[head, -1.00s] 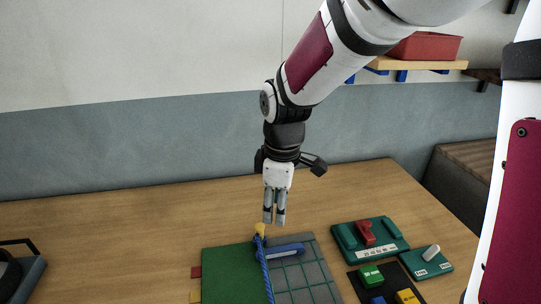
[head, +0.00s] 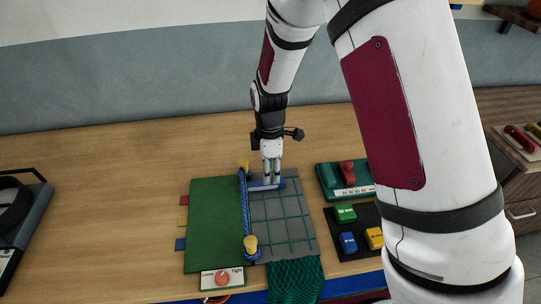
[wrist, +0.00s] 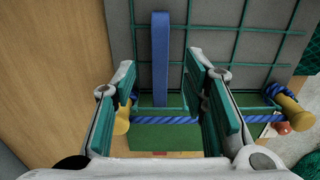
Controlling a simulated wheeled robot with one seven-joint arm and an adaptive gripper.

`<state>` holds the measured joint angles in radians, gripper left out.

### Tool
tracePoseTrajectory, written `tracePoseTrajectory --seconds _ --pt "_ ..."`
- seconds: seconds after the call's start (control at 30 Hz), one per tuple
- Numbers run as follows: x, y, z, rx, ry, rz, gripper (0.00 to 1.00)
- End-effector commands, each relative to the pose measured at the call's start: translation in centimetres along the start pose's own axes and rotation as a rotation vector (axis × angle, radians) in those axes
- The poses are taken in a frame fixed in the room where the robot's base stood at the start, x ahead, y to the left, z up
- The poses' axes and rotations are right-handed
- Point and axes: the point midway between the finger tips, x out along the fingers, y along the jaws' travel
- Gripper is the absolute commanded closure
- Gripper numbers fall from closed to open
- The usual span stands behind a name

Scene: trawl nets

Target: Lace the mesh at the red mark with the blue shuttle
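The blue shuttle (head: 266,187) lies across the far end of the grey panel with green mesh (head: 285,222); it also shows as a flat blue bar in the wrist view (wrist: 160,60). My gripper (head: 271,177) is open just over the shuttle. In the wrist view my gripper (wrist: 163,92) has its fingers apart, one to each side of the bar; contact cannot be told. A blue rope (head: 244,210) runs between two yellow-topped posts (head: 250,244). A red tab (head: 184,200) sits at the green panel's left edge, above a yellow and a blue tab.
A dial with a red knob (head: 222,278), marked Loose and Tight, is at the front. Green netting (head: 294,280) hangs off the front edge. Coloured blocks (head: 347,242) and a green holder with a red handle (head: 347,172) stand right.

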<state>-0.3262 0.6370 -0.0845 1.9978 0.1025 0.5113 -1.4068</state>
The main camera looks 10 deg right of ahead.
Motion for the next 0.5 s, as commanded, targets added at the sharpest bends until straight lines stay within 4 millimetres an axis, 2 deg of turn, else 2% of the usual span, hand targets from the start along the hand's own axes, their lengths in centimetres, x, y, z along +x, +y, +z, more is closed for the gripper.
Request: tracePoseTrajectory --seconds 0.2,0.5 --pt "3.7 -0.1 0.0 0.001 -0.001 -0.003 0.6" --pt "6.0 0.0 0.0 0.001 0.0 0.0 0.6"
